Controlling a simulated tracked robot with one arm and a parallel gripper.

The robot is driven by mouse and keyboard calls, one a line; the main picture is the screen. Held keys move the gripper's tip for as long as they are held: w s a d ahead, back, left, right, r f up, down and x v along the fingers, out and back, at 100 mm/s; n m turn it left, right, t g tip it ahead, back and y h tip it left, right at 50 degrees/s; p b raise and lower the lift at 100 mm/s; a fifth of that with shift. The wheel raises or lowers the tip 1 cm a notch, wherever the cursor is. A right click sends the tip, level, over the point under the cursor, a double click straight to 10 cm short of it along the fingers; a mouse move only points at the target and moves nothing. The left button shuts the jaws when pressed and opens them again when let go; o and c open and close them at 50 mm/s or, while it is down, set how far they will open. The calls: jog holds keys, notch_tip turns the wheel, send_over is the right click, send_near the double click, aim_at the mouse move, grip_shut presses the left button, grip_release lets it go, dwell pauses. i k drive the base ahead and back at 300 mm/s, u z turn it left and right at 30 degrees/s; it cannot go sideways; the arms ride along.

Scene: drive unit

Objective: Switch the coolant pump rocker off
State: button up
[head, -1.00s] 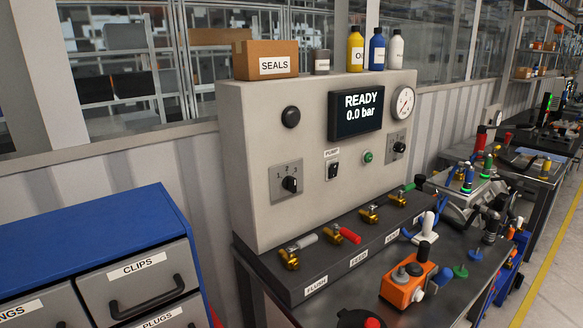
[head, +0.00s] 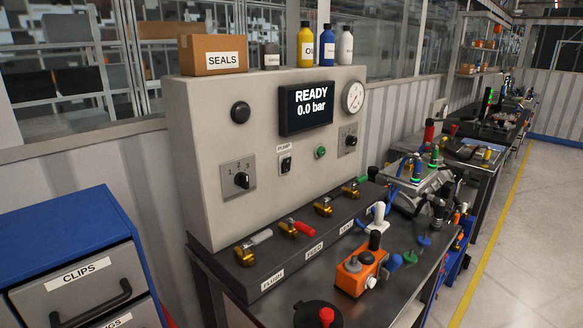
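The pump rocker (head: 286,164) is a small black switch on the front of the light grey control panel (head: 215,140), right under a white PUMP label (head: 284,148). It sits between a black 1-2-3 rotary knob on its left and a small green button on its right. It is too small to tell which way the rocker is tipped. The display (head: 306,108) above it reads READY 0.0 bar. My gripper does not show in the head view.
Below the panel, a dark bench block carries several brass valves, among them a red-handled one (head: 297,228). An orange device (head: 360,272) stands on the bench in front. A blue drawer cabinet (head: 75,235) is at left. Open floor (head: 530,240) lies at right.

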aim_at(286, 164)
jog(key=z, duration=0.05)
jog(key=k, duration=0.65)
jog(key=z, duration=0.65)
jog(key=i, duration=1.7)
jog(key=u, duration=0.45)
